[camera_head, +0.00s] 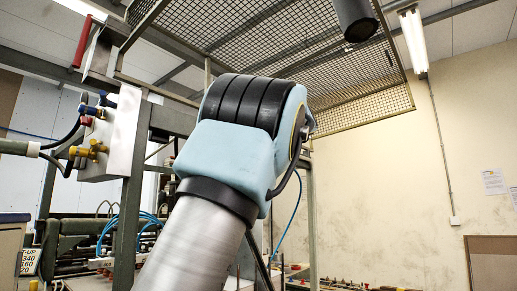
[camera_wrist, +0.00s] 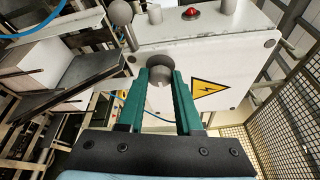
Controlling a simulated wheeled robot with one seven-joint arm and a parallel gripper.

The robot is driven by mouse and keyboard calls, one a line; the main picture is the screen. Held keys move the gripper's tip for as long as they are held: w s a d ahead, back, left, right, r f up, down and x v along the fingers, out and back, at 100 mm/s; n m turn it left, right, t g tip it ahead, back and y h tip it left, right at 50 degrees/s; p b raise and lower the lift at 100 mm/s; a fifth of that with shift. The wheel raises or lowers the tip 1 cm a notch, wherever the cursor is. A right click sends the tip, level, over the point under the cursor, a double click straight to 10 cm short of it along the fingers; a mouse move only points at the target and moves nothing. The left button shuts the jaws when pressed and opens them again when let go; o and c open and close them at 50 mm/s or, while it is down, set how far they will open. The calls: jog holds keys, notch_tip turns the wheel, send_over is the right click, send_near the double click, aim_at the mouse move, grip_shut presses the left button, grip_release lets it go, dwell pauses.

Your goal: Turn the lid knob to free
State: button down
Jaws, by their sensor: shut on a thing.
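In the wrist view, my gripper (camera_wrist: 160,76) has two green fingers reaching toward a white box (camera_wrist: 225,60) with a yellow electrical warning triangle. A round grey knob (camera_wrist: 159,97) sits between the fingers near their tips, and the fingers are shut on it from both sides. The fingers hide parts of its sides, and I cannot read which way it is turned. In the head view, my arm fills the middle, and neither my gripper nor the knob can be made out.
A red button (camera_wrist: 191,13) and a grey ball on a rod (camera_wrist: 121,12) are near the box's far edge. Mesh fencing (camera_wrist: 285,125) stands at the right. Dark shelving with pale stacks (camera_wrist: 45,62) is at the left. In the head view, a mesh canopy (camera_head: 265,40) hangs overhead.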

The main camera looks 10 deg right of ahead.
dwell(0.3)
jog(key=c, duration=0.6)
grip_release()
jog(key=b+v, duration=0.5)
jog(key=v, duration=0.5)
jog(key=shift+s+d, duration=0.2)
jog(key=shift+s, duration=0.15)
